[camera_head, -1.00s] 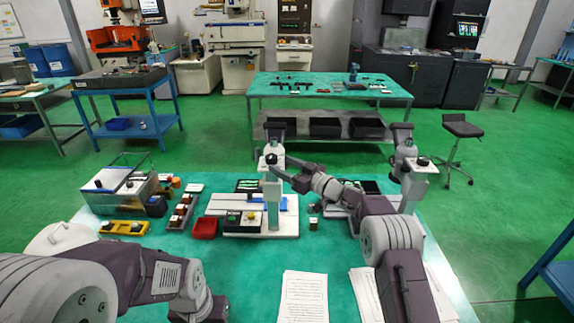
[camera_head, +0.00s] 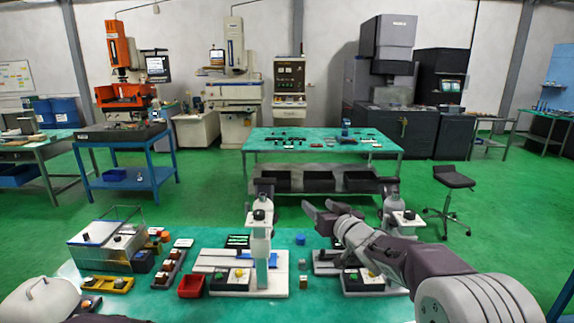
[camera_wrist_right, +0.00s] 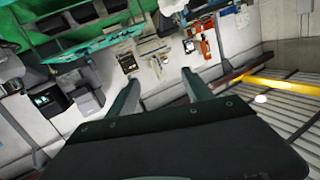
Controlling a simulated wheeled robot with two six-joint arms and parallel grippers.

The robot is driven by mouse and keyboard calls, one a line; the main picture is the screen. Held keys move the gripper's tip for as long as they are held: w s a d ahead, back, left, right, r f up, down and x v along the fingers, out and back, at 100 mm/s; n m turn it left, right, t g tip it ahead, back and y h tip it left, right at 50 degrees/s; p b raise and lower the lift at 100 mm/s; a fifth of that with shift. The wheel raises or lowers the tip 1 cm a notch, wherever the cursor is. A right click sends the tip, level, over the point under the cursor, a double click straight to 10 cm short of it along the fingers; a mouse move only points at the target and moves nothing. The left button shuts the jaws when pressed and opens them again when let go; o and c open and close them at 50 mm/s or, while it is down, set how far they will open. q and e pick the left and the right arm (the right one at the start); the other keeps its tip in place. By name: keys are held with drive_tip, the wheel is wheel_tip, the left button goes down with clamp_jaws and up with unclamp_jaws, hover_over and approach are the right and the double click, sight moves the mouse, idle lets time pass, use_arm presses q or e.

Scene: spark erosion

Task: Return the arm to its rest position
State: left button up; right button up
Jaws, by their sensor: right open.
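My right arm reaches in from the lower right of the head view. Its gripper (camera_head: 317,210) is open and empty, with its fingers apart, in front of the gap between the two small white-and-grey bench machines. The left machine (camera_head: 262,228) stands upright just left of the fingers; the right machine (camera_head: 402,217) is partly hidden behind my arm. In the right wrist view the two fingers (camera_wrist_right: 160,80) are spread with nothing between them, and the far room shows tilted beyond them. My left gripper is not in view.
The green bench (camera_head: 215,305) holds a clear-walled box (camera_head: 105,245), a yellow tray (camera_head: 107,284), a red bin (camera_head: 191,286) and a blue block (camera_head: 300,240). Behind it stand a far table (camera_head: 320,141) and a stool (camera_head: 453,178). Floor between them is open.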

drive_tip(key=s+d+f+m+g+h, duration=0.35)
drive_tip(key=s+d+f, duration=0.35)
drive_tip(key=s+f, duration=0.35)
drive_tip(key=s+f+g, duration=0.3)
drive_tip(key=s+f, duration=0.2)
drive_tip(key=s, duration=0.3)
drive_tip(key=s+d+f+g+h, duration=0.1)
drive_tip(key=s+f+g, duration=0.3)
drive_tip(key=s, duration=0.5)
drive_tip(key=s+d+f+g+h, duration=0.1)
drive_tip(key=s+f+g, duration=0.3)
drive_tip(key=s+f, duration=0.3)
drive_tip(key=shift+s+f+n, duration=0.3)
drive_tip(key=shift+s+n, duration=0.05)
drive_tip(key=shift+s, duration=0.3)
